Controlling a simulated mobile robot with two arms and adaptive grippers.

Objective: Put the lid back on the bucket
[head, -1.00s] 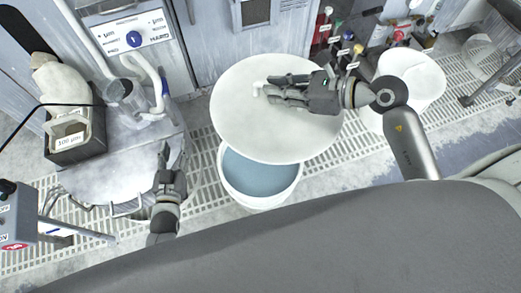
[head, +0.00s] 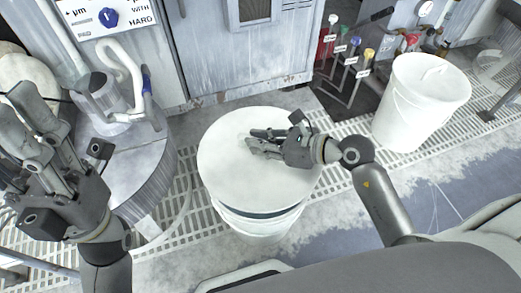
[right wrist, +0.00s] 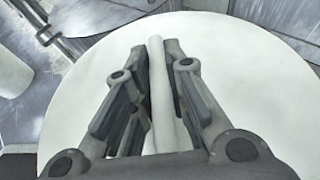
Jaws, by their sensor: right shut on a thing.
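The round white lid (head: 225,165) lies over the top of the white bucket (head: 262,228) in the head view and covers nearly all of its opening. A thin dark blue strip shows between the lid's near edge and the bucket's near rim, so that edge sits a little apart from the rim. My right gripper (head: 262,143) is shut on the lid's handle. In the right wrist view the gripper (right wrist: 158,75) holds the pale upright handle (right wrist: 160,80) between its fingers, above the lid (right wrist: 245,75). My left gripper (head: 35,120) is empty, its fingers spread, at the left.
A polishing machine with a grey round drum (head: 135,165) and pale hoses stands at the left. Another white bucket (head: 420,105) stands at the right. A rack with coloured-top bottles (head: 350,62) is behind. Grated floor (head: 195,185) surrounds the bucket.

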